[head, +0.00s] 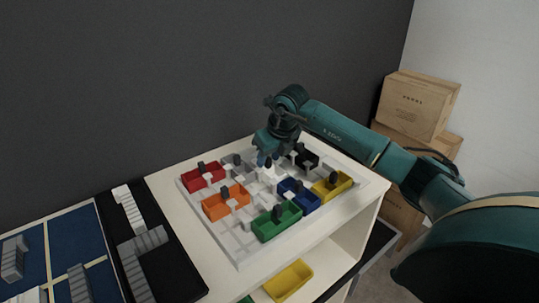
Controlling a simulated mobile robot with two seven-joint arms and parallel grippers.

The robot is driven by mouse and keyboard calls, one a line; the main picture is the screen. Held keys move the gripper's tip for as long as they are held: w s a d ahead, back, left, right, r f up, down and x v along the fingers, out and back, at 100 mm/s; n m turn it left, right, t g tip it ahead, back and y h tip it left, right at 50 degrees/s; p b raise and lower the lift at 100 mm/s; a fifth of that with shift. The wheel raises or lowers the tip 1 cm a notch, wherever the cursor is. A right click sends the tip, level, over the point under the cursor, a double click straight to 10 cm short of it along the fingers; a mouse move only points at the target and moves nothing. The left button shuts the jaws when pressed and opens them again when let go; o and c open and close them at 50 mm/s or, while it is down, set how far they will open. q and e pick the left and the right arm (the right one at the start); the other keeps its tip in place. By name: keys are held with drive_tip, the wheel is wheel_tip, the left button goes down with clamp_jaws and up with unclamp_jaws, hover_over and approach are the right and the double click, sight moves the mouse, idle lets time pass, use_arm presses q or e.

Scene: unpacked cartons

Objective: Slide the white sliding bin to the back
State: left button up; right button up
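A pale sliding-bin board (240,255) with several coloured bins lies on a cream cabinet top. The white sliding bin (268,174) seems to be near the board's middle, partly hidden under my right gripper and hard to tell from the pale board. My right gripper (267,160) points down right at this bin and its dark knob. Its fingers are small and partly covered, so I cannot tell whether they are open or shut, or touching the knob. My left gripper is out of view.
Around it are red (203,177), orange (225,203), green (277,224), blue (299,196), yellow (332,187) and black (305,157) bins with dark knobs. A yellow bin (288,281) sits on the shelf below. Cartons (415,103) are stacked at right. A dark wall stands behind.

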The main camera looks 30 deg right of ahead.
drive_tip(key=shift+c, duration=0.2)
clamp_jaws()
idle(0.5)
